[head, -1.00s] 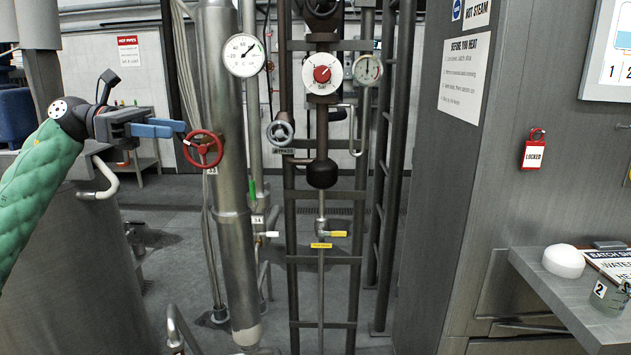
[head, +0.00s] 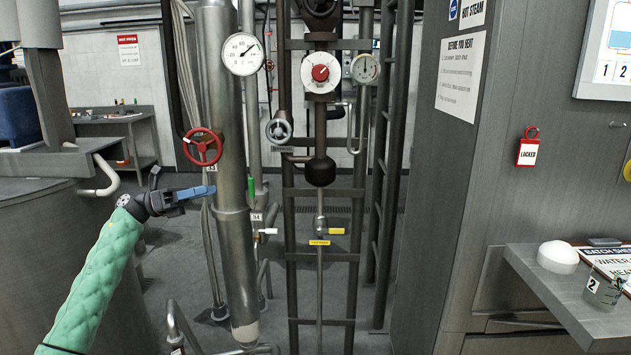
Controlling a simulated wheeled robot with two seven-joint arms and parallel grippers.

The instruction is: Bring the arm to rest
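My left arm, in a green quilted sleeve, comes in from the lower left in the head view. My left gripper (head: 208,191) has blue fingers that point right, seen nearly edge-on, so the gap between them does not show. It is below the red handwheel (head: 203,147) and apart from it. Its tips overlap the picture of the thin pipes beside the steel column (head: 236,240). No held object shows. My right gripper is out of view.
A large steel vessel (head: 60,270) stands at the left, close behind my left arm. A pipe rack with a red-knobbed dial (head: 320,73) and a grey handwheel (head: 279,131) stands in the middle. A shelf (head: 545,285) holding a white dome (head: 558,256) and a beaker (head: 604,290) juts out at right.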

